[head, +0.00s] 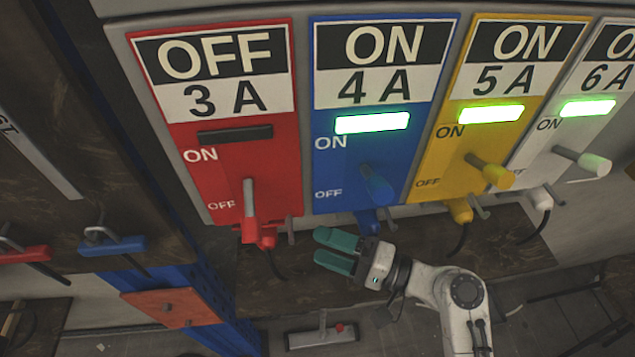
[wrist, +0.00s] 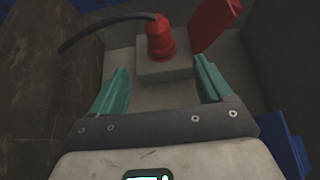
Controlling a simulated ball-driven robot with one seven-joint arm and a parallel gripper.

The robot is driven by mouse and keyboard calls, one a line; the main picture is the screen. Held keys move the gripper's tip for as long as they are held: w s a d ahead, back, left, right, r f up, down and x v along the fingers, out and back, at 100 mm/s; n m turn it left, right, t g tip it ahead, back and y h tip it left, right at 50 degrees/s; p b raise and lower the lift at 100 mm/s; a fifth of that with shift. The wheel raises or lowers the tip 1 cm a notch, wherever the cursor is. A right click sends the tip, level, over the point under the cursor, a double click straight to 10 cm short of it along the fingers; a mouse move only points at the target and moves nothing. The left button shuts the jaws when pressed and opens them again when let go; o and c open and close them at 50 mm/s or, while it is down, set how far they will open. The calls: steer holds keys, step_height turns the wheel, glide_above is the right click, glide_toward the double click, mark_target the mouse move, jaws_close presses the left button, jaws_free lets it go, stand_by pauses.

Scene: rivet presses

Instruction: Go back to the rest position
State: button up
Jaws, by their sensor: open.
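My gripper (head: 336,252) has teal fingers and hangs below the switch panels, just under the blue one and right of the red plug (head: 258,234). In the wrist view the fingers (wrist: 160,82) are spread apart with nothing between them. Beyond them a red plug (wrist: 160,40) with a black cable sits on a grey block. My white arm reaches in from the lower right of the head view.
The red 3A panel (head: 230,165) reads OFF with a dark lamp. The blue 4A panel (head: 345,160), yellow 5A panel (head: 445,150) and white 6A panel (head: 560,130) read ON with green lamps. Blue-handled clamp (head: 112,246) is at left.

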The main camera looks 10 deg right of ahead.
steer(key=s+d+f+n+h, duration=0.1)
steer(key=f+n+g+h, duration=0.1)
steer(key=f, duration=0.1)
steer(key=s+d+f+n+g+h, duration=0.1)
steer(key=f+h, duration=0.1)
steer(key=shift+s+d+f, duration=0.25)
steer(key=shift+s+d, duration=0.05)
steer(key=d+f+h, duration=0.1)
steer(key=s+d+n+h, duration=0.1)
steer(key=s+d+f+g+h, duration=0.1)
steer(key=d, duration=0.1)
steer(key=shift+s+f+n+h, duration=0.15)
steer(key=shift+f+n+h, duration=0.15)
steer(key=shift+f, duration=0.05)
steer(key=s+d+n+g+h, duration=0.1)
steer(key=s+d+h, duration=0.25)
steer(key=d, duration=0.25)
steer(key=s+d+n+h, duration=0.1)
steer(key=s+d+h, duration=0.1)
steer(key=d+h, duration=0.25)
steer(key=s+d+f+g, duration=0.2)
steer(key=s+f+g, duration=0.2)
steer(key=s, duration=0.7)
steer(key=shift+s+d+f+m+g, duration=0.2)
steer(key=shift+d+f+m+g, duration=0.15)
steer(key=shift+f, duration=0.45)
steer(key=shift+c, duration=0.4)
